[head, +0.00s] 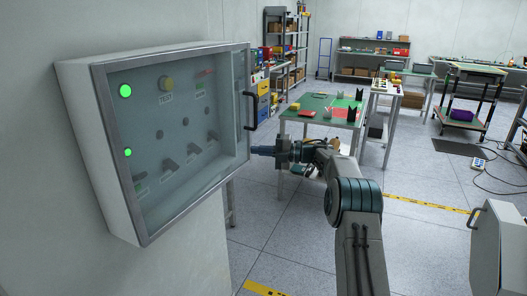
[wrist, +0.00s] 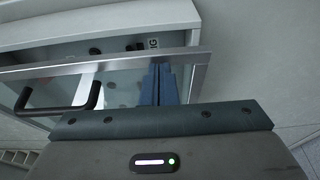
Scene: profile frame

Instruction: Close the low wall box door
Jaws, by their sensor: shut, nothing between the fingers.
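The wall box (head: 75,130) is a white cabinet on the wall at left in the head view. Its door (head: 180,215) is a clear pane in a metal frame, with a black handle (head: 251,110) at the right edge. In the wrist view, a gap between the door frame (wrist: 110,64) and the box body (wrist: 120,20) shows the inside, so the door looks partly open. My gripper (head: 256,150) is shut and empty, just below the handle by the door's free edge. Its blue fingers (wrist: 161,72) overlap the frame in the wrist view; I cannot tell whether they touch.
A green-topped table (head: 295,113) with small items stands behind my arm. Shelves (head: 287,40) and other benches line the back. A grey cabinet with a handle (head: 497,255) is at the lower right. The floor around my arm is mostly clear, with yellow tape (head: 425,203).

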